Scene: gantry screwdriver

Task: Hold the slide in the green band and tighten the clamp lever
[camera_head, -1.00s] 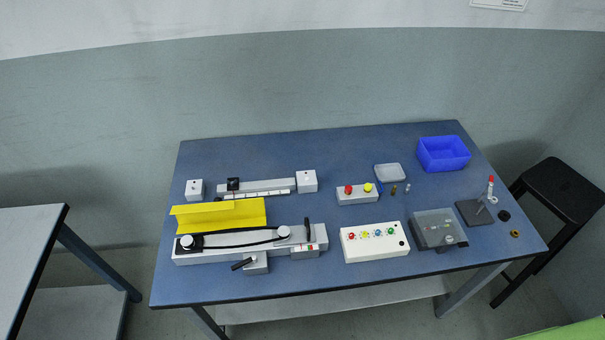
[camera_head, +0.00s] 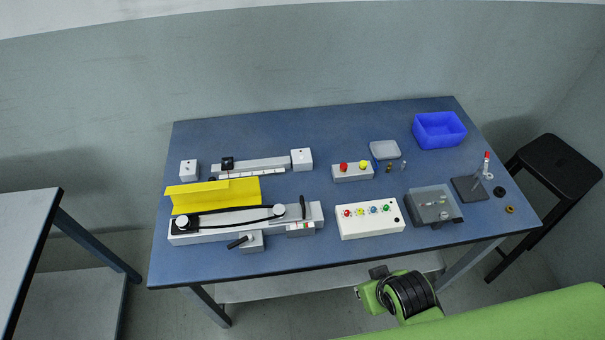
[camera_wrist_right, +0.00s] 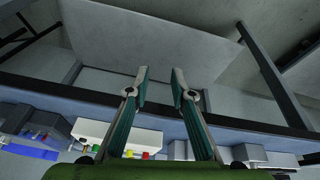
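A grey belt-driven slide unit (camera_head: 200,238) lies along the table's front left, with a black belt around two pulleys. A small label with red and green marks (camera_head: 302,227) sits at its right end. A black lever (camera_head: 237,242) projects from a grey block at its front, and another black handle (camera_head: 303,208) stands near the right end. I cannot tell which is the clamp lever. My right gripper (camera_wrist_right: 161,76) is open and empty in the right wrist view, by the table's edge and apart from the slide unit. My left gripper is not in view.
A yellow channel (camera_head: 215,192) lies behind the slide unit, and a second rail (camera_head: 250,165) behind that. A white button box (camera_head: 370,217), a grey clear-lidded box (camera_head: 433,205) and a blue bin (camera_head: 440,130) are to the right. A black stool (camera_head: 555,165) stands beside the table.

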